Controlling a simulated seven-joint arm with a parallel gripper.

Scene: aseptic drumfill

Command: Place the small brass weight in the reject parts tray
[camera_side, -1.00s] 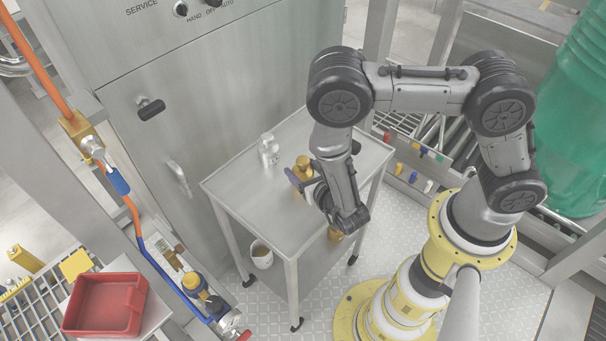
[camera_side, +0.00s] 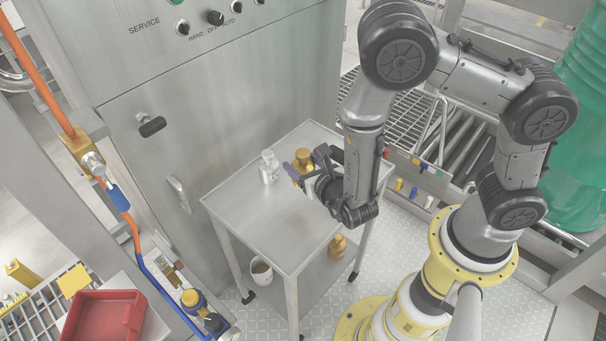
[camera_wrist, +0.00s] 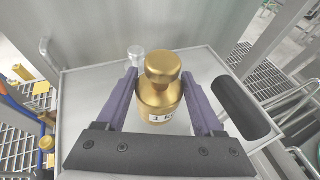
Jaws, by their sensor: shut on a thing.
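A knobbed brass weight (camera_side: 303,158) with a white label starting with "1 K" is between the purple fingers of my gripper (camera_side: 303,168). In the wrist view my gripper (camera_wrist: 160,78) is shut on this brass weight (camera_wrist: 160,98), which is upright and appears a little above the steel trolley top. A second brass weight (camera_side: 338,245) stands on the trolley's lower shelf. The red tray (camera_side: 103,318) is at the lower left of the side view, well away from my gripper and cut by the frame edge. No label is readable on it.
A white cup (camera_side: 261,271) is on the lower shelf. A steel cabinet (camera_side: 190,110) stands behind.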

